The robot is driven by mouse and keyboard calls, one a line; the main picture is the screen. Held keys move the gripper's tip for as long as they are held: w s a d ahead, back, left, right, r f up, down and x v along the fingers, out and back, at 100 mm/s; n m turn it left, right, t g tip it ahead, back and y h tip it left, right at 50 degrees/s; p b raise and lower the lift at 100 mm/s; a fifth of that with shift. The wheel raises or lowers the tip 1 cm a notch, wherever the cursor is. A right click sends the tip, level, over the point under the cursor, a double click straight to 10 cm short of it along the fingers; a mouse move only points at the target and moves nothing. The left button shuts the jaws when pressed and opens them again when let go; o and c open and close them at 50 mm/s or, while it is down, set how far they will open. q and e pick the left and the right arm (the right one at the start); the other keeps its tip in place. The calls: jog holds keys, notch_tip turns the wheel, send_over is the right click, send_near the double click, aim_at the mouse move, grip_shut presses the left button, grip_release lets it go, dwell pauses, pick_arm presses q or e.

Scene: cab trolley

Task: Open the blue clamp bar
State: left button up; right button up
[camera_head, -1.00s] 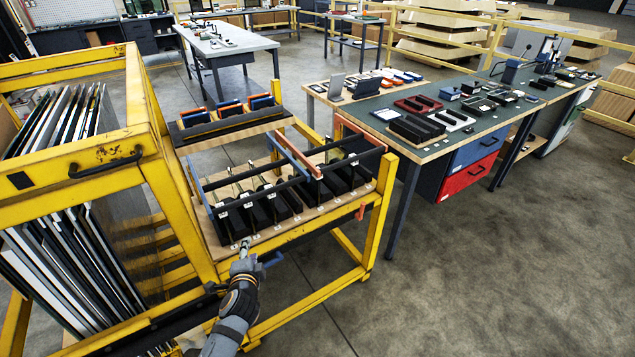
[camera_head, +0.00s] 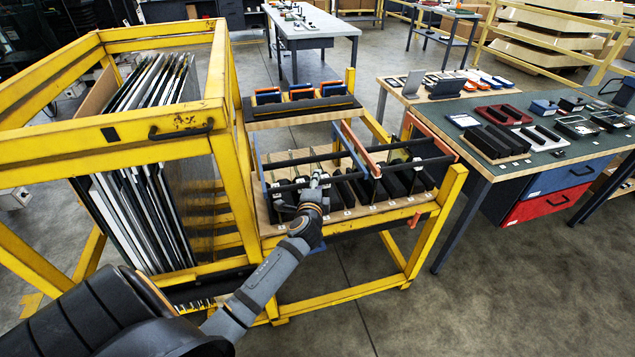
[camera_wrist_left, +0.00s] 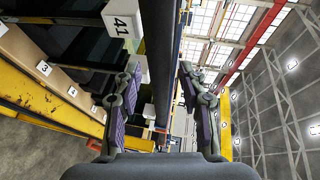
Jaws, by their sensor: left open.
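The blue clamp bar (camera_head: 353,154) has blue side arms and lies over the left bay of the yellow trolley's slotted rack. A black cross rail (camera_head: 290,187) runs between its side arms, above several black blocks. My left gripper (camera_head: 316,181) is at this front rail, reaching in from the front. In the left wrist view the open fingers (camera_wrist_left: 157,85) stand on either side of a dark bar (camera_wrist_left: 160,50). Whether they touch it cannot be told. My forearm hides part of the rack front. My right gripper is out of view.
An orange-armed clamp bar (camera_head: 363,147) covers the right bay, beside the blue one. Upright panels (camera_head: 150,95) fill the yellow frame (camera_head: 215,70) at left. A workbench (camera_head: 482,167) stands to the right, with open floor in front.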

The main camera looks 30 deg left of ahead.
pick_arm(q)
jog(key=shift+w+a, duration=0.1)
jog(key=shift+w, duration=0.15)
jog(key=shift+c, duration=0.2)
grip_shut()
